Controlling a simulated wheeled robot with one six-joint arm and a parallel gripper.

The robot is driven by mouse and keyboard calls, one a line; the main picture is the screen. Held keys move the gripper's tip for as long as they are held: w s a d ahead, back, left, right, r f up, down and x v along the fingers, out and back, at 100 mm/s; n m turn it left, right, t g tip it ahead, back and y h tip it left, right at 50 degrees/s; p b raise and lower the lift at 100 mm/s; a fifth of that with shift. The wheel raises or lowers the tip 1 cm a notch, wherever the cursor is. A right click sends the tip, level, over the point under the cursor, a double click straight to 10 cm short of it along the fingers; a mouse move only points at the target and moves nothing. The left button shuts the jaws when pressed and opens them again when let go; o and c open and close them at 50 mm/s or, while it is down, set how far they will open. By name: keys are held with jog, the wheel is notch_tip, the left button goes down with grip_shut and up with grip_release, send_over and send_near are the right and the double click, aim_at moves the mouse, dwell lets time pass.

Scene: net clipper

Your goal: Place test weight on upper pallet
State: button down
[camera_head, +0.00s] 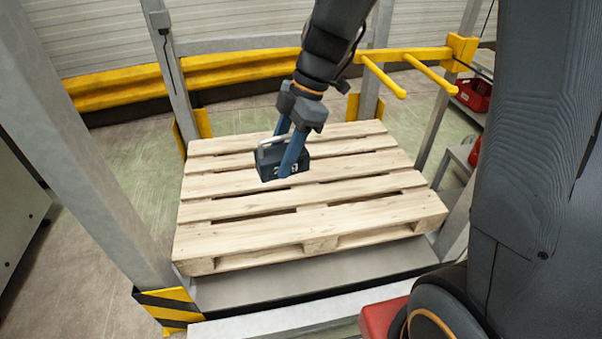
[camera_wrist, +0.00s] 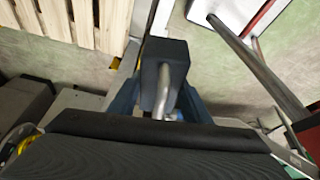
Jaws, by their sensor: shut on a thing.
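The test weight (camera_head: 268,163) is a dark block with a light metal handle and white marking. My gripper (camera_head: 290,158) is shut on it, with blue fingers at its handle. In the wrist view the weight (camera_wrist: 165,65) hangs between the fingers (camera_wrist: 160,103). The pale wooden upper pallet (camera_head: 310,222) lies on a metal frame. In the head view the weight appears in front of the pallet's slats. In the wrist view the pallet (camera_wrist: 70,18) is at upper left, apart from the weight. The exact height above the slats cannot be told.
Grey posts (camera_head: 85,150) stand to the left and behind the pallet. A yellow guard rail (camera_head: 235,68) runs along the back, with yellow bars (camera_head: 385,77) reaching forward at the right. A red bin (camera_head: 472,95) is at far right. The pallet's top is clear.

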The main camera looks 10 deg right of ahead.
jog(key=w+d+f+m+t+b, duration=0.1)
jog(key=w+d+f+m+b, duration=0.15)
jog(key=w+f+b, duration=0.7)
jog(key=w+d+f+m+t+b, duration=0.1)
jog(key=w+d+f+m+b, duration=0.15)
jog(key=w+f+b, duration=0.7)
jog(key=m+t+h+b, duration=0.1)
jog(key=m+t+b, duration=0.1)
jog(key=m+b, duration=0.65)
send_over(302, 211)
jog(key=s+d+b, duration=0.1)
jog(key=b, duration=0.1)
notch_tip(302, 211, down, 24)
jog(key=n, duration=0.3)
jog(key=shift+m, duration=0.25)
jog(key=shift+s+d+f+b, duration=0.1)
jog(key=shift+f+b, duration=0.55)
jog(key=shift+f, duration=1.9)
jog(key=shift+d+f+b, duration=0.1)
jog(key=shift+f+b, duration=0.55)
jog(key=shift+f, duration=1.85)
jog(key=shift+f, duration=0.15)
jog(key=c, duration=1)
grip_release()
jog(key=shift+s, duration=0.15)
